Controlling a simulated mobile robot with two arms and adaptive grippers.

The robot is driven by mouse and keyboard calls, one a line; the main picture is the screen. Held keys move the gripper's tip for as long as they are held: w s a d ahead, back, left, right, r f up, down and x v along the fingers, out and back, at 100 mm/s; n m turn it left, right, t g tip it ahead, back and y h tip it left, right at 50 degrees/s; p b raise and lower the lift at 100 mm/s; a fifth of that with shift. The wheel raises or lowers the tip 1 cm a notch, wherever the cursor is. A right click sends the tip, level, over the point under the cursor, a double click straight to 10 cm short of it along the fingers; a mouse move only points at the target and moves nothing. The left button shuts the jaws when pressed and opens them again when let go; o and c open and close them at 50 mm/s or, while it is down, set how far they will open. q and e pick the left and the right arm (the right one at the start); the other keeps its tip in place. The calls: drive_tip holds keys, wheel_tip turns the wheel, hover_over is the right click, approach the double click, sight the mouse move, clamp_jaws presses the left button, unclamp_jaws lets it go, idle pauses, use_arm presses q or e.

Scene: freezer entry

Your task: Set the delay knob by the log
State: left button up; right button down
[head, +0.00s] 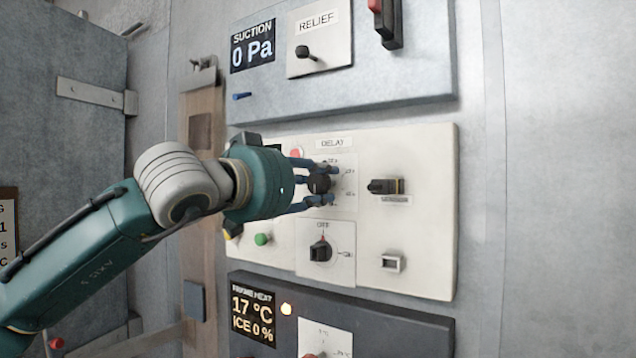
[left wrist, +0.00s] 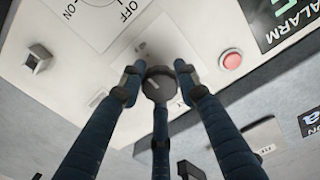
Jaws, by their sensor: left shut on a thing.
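The black delay knob (head: 319,183) sits on the cream panel under the "DELAY" label (head: 333,143). Its printed scale shows partly to its right, too small to read surely. My left gripper (head: 318,184) has its blue fingers around the knob and is shut on it. In the left wrist view three fingers surround the dark round knob (left wrist: 159,85), which has a pale pointer mark on its face. What the mark points to is hard to tell. A sheet with cut-off text (head: 8,228) shows at the left edge; whether it is the log cannot be told. My right gripper is not in view.
Below the delay dial is an OFF/ON switch knob (head: 320,250), with a green button (head: 262,239) to its left. A black switch (head: 385,186) is to the right. Above are the suction display (head: 252,46) and relief lever (head: 307,53); below, the frame heat display (head: 252,318).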

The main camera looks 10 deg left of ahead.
use_arm(q)
drive_tip(key=shift+r, duration=0.2)
drive_tip(key=shift+c, duration=0.2)
drive_tip(key=o, duration=1.2)
drive_tip(key=shift+f, duration=0.1)
drive_tip(key=v, duration=1.2)
